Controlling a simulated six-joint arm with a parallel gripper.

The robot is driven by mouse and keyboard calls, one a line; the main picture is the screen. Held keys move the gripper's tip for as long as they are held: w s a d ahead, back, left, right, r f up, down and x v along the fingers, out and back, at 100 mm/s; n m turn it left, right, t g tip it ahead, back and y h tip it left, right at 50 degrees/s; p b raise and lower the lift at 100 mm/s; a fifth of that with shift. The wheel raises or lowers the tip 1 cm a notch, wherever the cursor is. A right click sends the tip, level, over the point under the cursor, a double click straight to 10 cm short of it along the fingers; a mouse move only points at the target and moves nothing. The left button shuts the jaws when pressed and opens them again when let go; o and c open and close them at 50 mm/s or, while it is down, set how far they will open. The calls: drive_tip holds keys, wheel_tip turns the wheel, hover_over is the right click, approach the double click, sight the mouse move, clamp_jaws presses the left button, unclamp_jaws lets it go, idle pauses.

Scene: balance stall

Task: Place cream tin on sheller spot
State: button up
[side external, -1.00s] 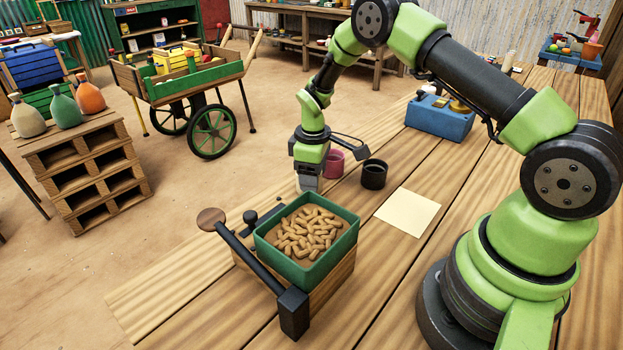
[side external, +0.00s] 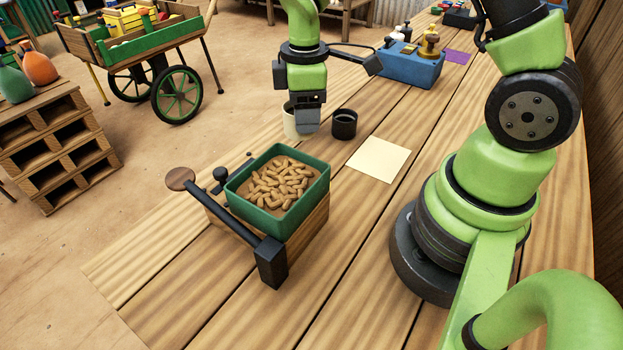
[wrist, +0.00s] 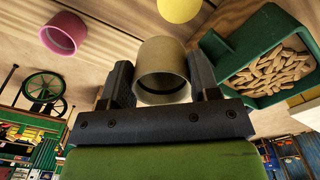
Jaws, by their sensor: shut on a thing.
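The cream tin (wrist: 165,68) sits between the two jaws of my gripper (wrist: 163,85) in the wrist view, its open end facing the camera. In the side view the tin (side external: 291,121) shows as a pale strip at the left of my gripper (side external: 307,125), partly hidden by the jaws. My gripper is shut on it, behind the sheller. The sheller has a green hopper (side external: 240,202) full of peanuts on a wooden base, with a dark lever. The hopper also shows at the right of the wrist view (wrist: 258,60). I cannot make out a marked sheller spot for certain.
A black cup (side external: 344,124) stands just right of my gripper. A pale square (side external: 378,159) lies on the table (side external: 190,255). A pink tin (wrist: 62,33) and a round yellow thing (wrist: 180,8) show in the wrist view. A blue caddy (side external: 412,66) stands farther back.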

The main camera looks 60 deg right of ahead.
drive_tip(key=shift+n, duration=0.5)
drive_tip(key=s+f, duration=0.1)
drive_tip(key=f, duration=0.2)
drive_tip(key=s+f, duration=0.1)
drive_tip(key=f, duration=0.2)
drive_tip(key=s+a+f, duration=0.1)
drive_tip(key=f, duration=0.3)
drive_tip(key=shift+s, duration=0.15)
drive_tip(key=o, duration=1)
drive_tip(key=shift+r, duration=0.1)
drive_tip(key=s+a+r+m+t, duration=0.1)
drive_tip(key=s+r+m+t, duration=0.15)
drive_tip(key=r, duration=0.85)
drive_tip(key=s+a+r+m+t, duration=0.1)
drive_tip(key=r+m, duration=0.3)
drive_tip(key=r, duration=0.8)
drive_tip(key=s+a+r+m+t, duration=0.1)
drive_tip(key=s+r+m, duration=0.1)
drive_tip(key=s+a+r+m+t+y, duration=0.1)
drive_tip(key=s+r+m, duration=0.1)
drive_tip(key=s, duration=0.1)
drive_tip(key=s+a+r+m+t+y, duration=0.1)
drive_tip(key=s+m, duration=0.1)
drive_tip(key=shift+s+r+m+t, duration=0.25)
drive_tip(key=shift+r+m, duration=0.1)
drive_tip(key=shift+r, duration=0.05)
